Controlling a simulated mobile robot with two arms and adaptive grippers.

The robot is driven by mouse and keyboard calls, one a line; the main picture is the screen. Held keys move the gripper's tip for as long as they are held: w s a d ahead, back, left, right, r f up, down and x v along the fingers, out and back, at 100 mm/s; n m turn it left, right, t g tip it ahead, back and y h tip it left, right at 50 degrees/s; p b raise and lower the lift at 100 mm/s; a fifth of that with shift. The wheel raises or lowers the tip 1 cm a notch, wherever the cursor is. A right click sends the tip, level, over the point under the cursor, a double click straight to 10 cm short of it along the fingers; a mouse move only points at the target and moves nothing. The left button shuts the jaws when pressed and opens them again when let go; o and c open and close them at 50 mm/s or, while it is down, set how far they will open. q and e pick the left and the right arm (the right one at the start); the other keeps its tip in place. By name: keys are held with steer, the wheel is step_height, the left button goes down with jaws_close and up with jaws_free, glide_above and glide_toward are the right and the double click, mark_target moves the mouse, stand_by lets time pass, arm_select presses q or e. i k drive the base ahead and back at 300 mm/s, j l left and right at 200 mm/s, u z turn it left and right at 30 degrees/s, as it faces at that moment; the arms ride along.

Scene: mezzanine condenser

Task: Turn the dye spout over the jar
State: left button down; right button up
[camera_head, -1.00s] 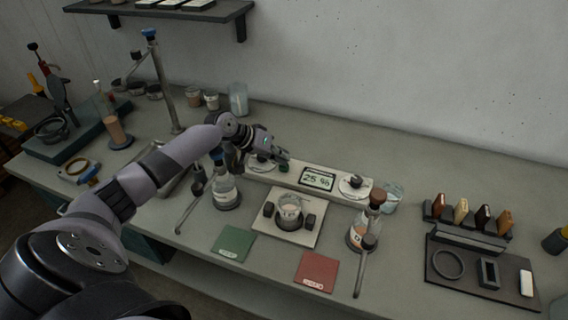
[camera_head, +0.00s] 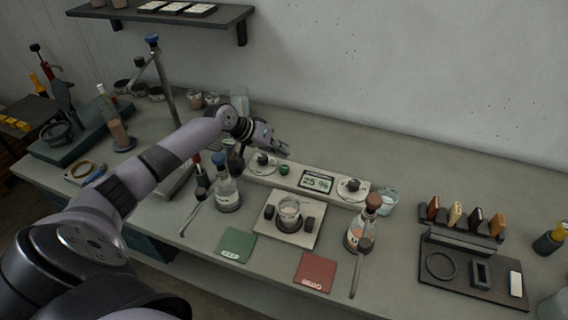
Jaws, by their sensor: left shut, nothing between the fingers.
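A small glass jar (camera_head: 289,211) stands on a pale square plate (camera_head: 289,234) between two bottles. My left gripper (camera_head: 281,148) is shut and empty, behind the jar near the console's left dial (camera_head: 263,162). My right gripper is out of view.
A white console (camera_head: 300,178) with a percent display and two dials lies behind the jar. Green (camera_head: 235,245) and red (camera_head: 315,271) cards lie in front. A black tray (camera_head: 475,272) is at right, a blue-capped stand (camera_head: 165,85) at left. The back right bench is bare.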

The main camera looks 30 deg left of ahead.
mark_target(364, 244)
steer(key=k+l, duration=1.2)
steer(key=k, duration=0.1)
